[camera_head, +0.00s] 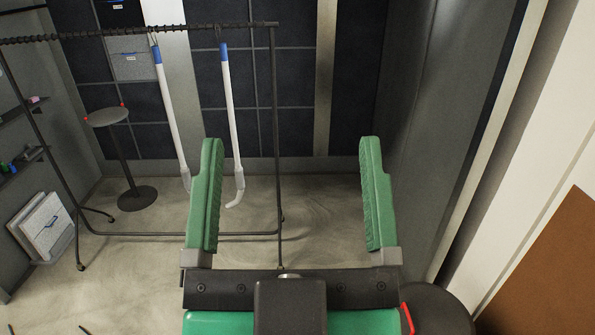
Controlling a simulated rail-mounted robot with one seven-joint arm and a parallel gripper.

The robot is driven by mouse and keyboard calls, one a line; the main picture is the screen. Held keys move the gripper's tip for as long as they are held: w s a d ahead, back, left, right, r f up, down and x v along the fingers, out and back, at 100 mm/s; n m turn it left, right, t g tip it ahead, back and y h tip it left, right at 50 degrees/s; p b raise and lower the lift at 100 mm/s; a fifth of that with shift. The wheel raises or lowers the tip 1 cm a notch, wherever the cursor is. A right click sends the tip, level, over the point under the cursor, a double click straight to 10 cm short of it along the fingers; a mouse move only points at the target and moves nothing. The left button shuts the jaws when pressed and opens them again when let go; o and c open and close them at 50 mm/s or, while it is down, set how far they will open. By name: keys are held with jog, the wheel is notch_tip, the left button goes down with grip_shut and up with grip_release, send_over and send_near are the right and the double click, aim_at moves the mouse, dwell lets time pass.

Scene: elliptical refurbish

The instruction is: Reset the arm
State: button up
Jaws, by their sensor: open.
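My gripper (287,190) shows from above in the lower middle of the head view. Its two green fingers are wide apart and nothing is between them close up. Past the fingers lie the bare floor and part of the black rack. The fingers look clear of everything around them, though the exact distance to the rack is hard to judge.
A black wheeled rack (275,130) stands ahead, with two white canes with blue bands (171,110) (231,120) hanging from its bar. A round side table (107,116) and white panels (42,226) are at left. A dark wall (410,120) is at right. Floor is open at lower left.

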notch_tip(320, 180, up, 12)
jog(key=p, duration=1.2)
jog(key=shift+a+r, duration=0.1)
